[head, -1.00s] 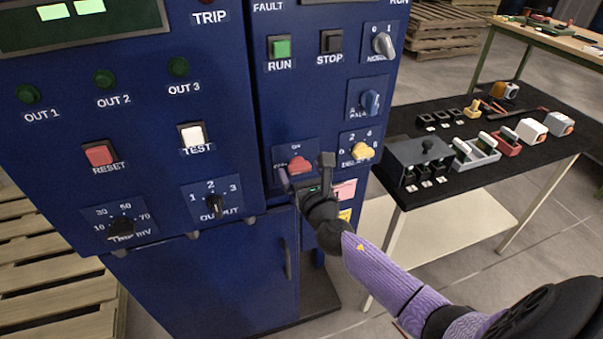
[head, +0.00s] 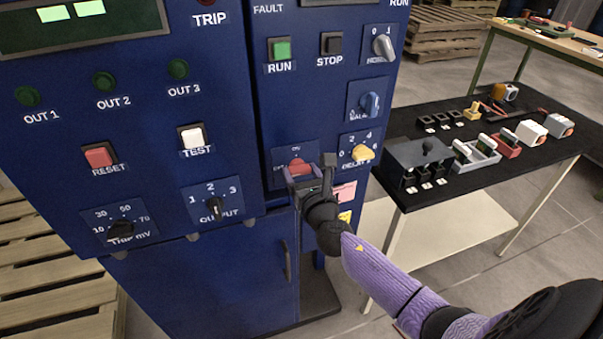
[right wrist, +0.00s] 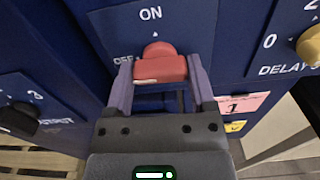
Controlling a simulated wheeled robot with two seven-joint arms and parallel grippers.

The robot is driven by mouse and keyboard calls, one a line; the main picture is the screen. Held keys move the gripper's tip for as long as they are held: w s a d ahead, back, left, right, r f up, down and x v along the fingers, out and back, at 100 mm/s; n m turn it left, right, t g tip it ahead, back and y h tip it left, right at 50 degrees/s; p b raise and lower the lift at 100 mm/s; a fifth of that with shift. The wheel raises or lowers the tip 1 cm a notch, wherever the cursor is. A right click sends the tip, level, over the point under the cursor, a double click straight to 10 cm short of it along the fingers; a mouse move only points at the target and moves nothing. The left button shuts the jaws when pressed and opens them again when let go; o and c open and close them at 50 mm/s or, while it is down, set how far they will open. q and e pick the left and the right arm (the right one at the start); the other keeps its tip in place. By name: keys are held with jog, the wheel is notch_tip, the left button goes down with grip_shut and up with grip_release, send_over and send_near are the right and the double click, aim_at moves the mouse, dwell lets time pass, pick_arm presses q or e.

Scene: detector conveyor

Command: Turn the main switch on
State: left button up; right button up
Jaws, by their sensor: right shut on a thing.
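The main switch is a red rotary knob (head: 299,167) on a blue plate marked ON at the top, low on the right-hand blue cabinet. In the right wrist view the red knob (right wrist: 160,66) sits between the two fingers, with ON above it and OFF at its left. Its handle bar lies about level across the picture. My right gripper (head: 308,178) reaches the knob from the front, and in the right wrist view its fingers (right wrist: 160,80) are shut on the knob's two ends. My left gripper is not in view.
A yellow delay knob (head: 362,153) is close to the right of the switch. The output knob (head: 215,207) is to the left. A black-topped table (head: 480,190) with several small devices stands at the right. A cabinet door handle (head: 286,260) is below.

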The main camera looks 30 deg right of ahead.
jog(key=m, duration=0.4)
jog(key=shift+f+m+b, duration=0.1)
jog(key=shift+m+b, duration=0.3)
jog(key=m, duration=0.8)
jog(key=shift+m, duration=2.3)
jog(key=o, duration=1.2)
jog(key=shift+s, duration=0.1)
jog(key=p+v, duration=0.1)
jog(key=v, duration=0.8)
jog(key=shift+s, duration=0.4)
